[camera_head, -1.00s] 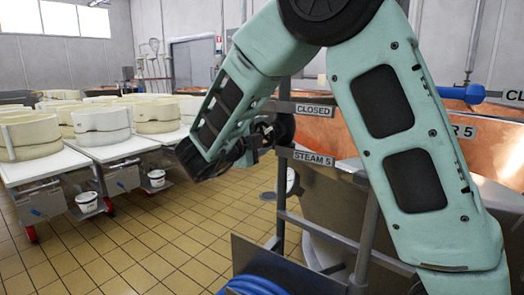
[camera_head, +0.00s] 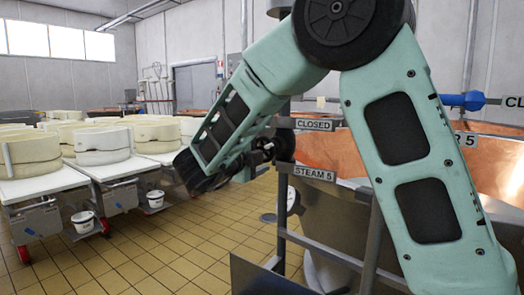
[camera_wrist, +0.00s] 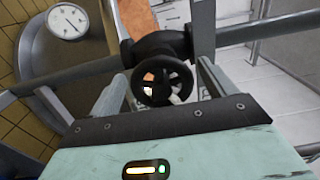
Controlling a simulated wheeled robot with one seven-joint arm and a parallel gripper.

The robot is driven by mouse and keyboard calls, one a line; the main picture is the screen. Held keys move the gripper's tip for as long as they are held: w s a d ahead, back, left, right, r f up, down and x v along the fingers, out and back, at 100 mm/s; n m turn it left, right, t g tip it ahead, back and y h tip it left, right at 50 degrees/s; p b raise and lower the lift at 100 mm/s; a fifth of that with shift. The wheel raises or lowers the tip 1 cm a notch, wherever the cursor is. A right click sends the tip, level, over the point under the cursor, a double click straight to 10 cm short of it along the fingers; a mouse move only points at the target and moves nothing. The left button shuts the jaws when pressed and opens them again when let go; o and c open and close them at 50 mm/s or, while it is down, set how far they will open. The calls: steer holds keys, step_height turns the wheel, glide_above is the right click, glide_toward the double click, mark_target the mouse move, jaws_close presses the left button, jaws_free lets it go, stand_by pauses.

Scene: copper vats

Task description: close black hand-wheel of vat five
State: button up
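The black hand-wheel (camera_wrist: 163,82) of vat five is in the middle of the wrist view, on a black valve body on grey pipes. In the head view the hand-wheel (camera_head: 266,148) is small and partly hidden by my arm, beside the "STEAM 5" label (camera_head: 314,173). A "CLOSED" label (camera_head: 313,124) is just above. My gripper (camera_wrist: 160,84) is open, with one finger on each side of the wheel in the wrist view. I cannot tell whether the fingers touch it. The copper vat (camera_head: 345,152) stands behind the pipes at the right.
A round white gauge (camera_wrist: 68,22) is at the upper left in the wrist view. Grey rails (camera_head: 330,250) run below the valve. White tables (camera_head: 40,187) with cream moulds (camera_head: 100,147) stand at the left. Tiled floor (camera_head: 170,250) between is open.

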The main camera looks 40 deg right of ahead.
steer(key=p+v, duration=0.1)
steer(key=v, duration=1.6)
steer(key=shift+a, duration=0.15)
steer(key=shift+s, duration=0.1)
